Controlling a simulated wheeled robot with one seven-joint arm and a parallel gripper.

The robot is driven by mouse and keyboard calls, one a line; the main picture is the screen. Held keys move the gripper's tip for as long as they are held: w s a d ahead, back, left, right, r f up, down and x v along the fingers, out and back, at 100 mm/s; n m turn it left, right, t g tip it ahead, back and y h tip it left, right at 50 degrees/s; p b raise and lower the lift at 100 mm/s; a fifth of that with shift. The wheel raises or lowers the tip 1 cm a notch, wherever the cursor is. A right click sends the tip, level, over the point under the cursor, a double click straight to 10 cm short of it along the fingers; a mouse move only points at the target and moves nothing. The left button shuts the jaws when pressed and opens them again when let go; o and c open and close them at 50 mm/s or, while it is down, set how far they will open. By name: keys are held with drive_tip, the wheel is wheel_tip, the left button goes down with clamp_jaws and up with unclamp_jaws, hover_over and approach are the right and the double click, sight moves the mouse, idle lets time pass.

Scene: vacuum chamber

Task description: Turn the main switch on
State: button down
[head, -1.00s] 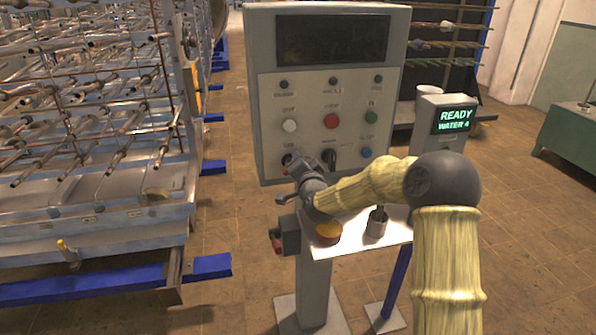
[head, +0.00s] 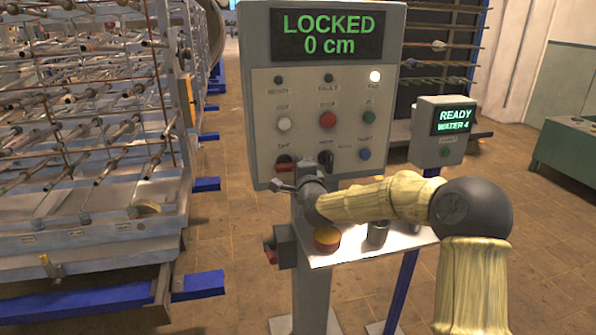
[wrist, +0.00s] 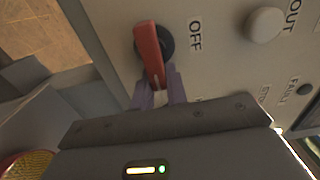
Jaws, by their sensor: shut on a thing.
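The main switch is a red rotary handle on a dark round base, at the lower left of the grey control panel (head: 259,100). In the wrist view the red handle (wrist: 149,50) stands close to the OFF label. My gripper (wrist: 158,90) is shut on the free end of this handle, one finger on each side. In the head view my gripper (head: 285,172) is at the panel's lower left corner and partly hides the switch. The panel's display (head: 327,35) is lit and reads LOCKED, 0 cm. A lamp (head: 375,76) at the upper right glows white.
A black selector knob (head: 325,159) sits right of the switch, close to my wrist. A small box (head: 440,118) reads READY, WATER 4. A large rack (head: 90,200) stands left.

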drive_tip(key=shift+s+a+f, duration=0.1)
drive_tip(key=shift+a+f, duration=0.1)
drive_tip(key=shift+f, duration=0.05)
drive_tip(key=c, duration=1.4)
unclamp_jaws()
drive_tip(key=shift+a, duration=0.1)
drive_tip(key=shift+r, duration=0.1)
drive_tip(key=b+v, duration=0.1)
drive_tip(key=v, duration=1.6)
drive_tip(key=shift+s+d, duration=0.2)
drive_tip(key=shift+d, duration=0.05)
drive_tip(key=shift+r, duration=0.1)
